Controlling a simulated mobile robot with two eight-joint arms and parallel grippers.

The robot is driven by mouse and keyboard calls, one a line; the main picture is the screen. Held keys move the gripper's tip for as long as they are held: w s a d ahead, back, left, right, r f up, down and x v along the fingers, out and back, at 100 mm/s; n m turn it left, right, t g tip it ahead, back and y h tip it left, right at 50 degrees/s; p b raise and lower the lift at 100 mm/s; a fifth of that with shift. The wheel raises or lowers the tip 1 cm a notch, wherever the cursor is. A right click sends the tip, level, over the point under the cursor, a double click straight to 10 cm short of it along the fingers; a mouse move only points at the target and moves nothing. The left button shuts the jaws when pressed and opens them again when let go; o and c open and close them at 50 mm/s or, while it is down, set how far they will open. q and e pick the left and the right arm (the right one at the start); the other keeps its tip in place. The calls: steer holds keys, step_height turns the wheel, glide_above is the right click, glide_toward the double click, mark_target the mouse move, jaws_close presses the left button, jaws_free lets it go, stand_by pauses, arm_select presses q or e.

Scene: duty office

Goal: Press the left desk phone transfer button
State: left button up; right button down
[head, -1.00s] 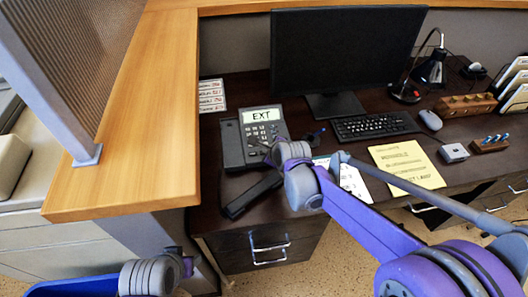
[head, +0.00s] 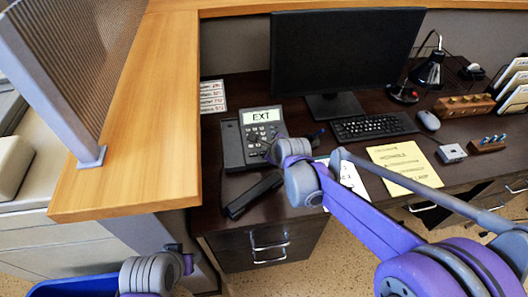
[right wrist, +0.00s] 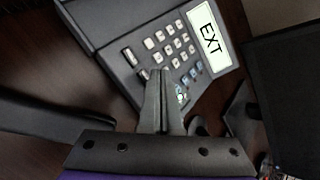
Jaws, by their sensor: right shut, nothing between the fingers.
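The desk phone (head: 231,147) stands on the dark desk, left of the monitor, with its screen reading EXT. It fills the upper part of the right wrist view (right wrist: 119,45), with rows of pale keys and some bluish ones. My right gripper (head: 268,150) is at the lower right of the phone's key area. My left arm shows at the bottom left, without visible fingers.
A black handset (head: 254,195) lies on the desk in front of the phone. The monitor (head: 345,55), keyboard (head: 374,127) and yellow sheet (head: 403,167) are to the right. A labelled card (head: 212,96) lies behind the phone. A wooden counter (head: 165,110) rises at left.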

steer(key=shift+r+p, duration=1.8)
steer(key=shift+r, duration=0.7)
